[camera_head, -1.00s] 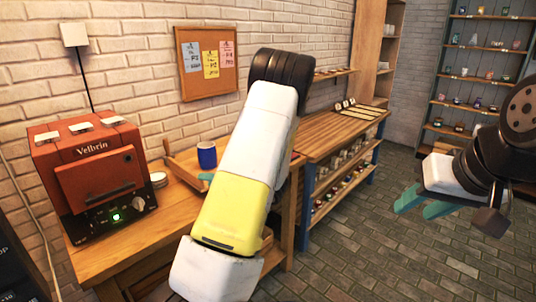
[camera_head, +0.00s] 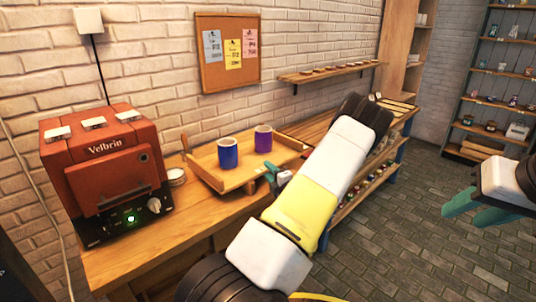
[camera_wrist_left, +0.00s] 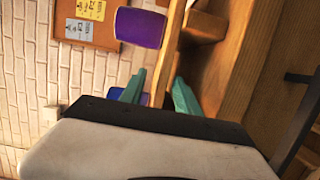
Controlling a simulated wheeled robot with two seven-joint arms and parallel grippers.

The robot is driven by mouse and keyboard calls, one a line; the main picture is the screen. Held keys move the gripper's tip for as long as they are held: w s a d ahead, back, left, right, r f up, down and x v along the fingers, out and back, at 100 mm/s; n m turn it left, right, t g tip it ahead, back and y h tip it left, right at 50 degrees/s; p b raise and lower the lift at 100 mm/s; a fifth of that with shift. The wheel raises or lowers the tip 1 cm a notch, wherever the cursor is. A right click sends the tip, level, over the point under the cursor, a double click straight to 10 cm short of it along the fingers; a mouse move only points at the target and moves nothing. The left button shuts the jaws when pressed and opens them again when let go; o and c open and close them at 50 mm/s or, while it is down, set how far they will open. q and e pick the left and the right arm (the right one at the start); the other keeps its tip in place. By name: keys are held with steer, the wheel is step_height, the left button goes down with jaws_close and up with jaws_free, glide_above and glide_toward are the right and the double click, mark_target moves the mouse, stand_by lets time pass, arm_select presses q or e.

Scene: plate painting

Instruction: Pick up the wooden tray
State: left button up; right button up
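The wooden tray (camera_head: 208,177) sits on the wooden counter, right of the red oven. A blue cup (camera_head: 228,154) and a purple cup (camera_head: 263,139) stand upright in it. My left gripper (camera_head: 270,172) is at the tray's front right side, its arm crossing from below. In the left wrist view its teal fingers (camera_wrist_left: 158,92) are apart, and a thin wooden edge of the tray (camera_wrist_left: 170,55) runs between them; I cannot tell whether they touch it. The purple cup (camera_wrist_left: 140,27) shows beyond. My right gripper (camera_head: 462,198) is open and empty over the floor at the right.
The red oven (camera_head: 105,165) stands left of the tray, with a small round white stack (camera_head: 176,176) between them. A wooden shelf unit (camera_head: 372,185) is to the right. A wall shelf (camera_head: 330,72) and a notice board (camera_head: 228,52) hang behind. Floor at the right is clear.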

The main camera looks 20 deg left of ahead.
mark_target(260, 161)
arm_select(q)
steer(key=x, duration=0.7)
steer(key=shift+w+a+f, duration=0.15)
steer(key=shift+a+f, duration=0.05)
steer(key=shift+a, duration=0.05)
jaws_close()
stand_by(1.1)
steer(key=shift+r, duration=0.15)
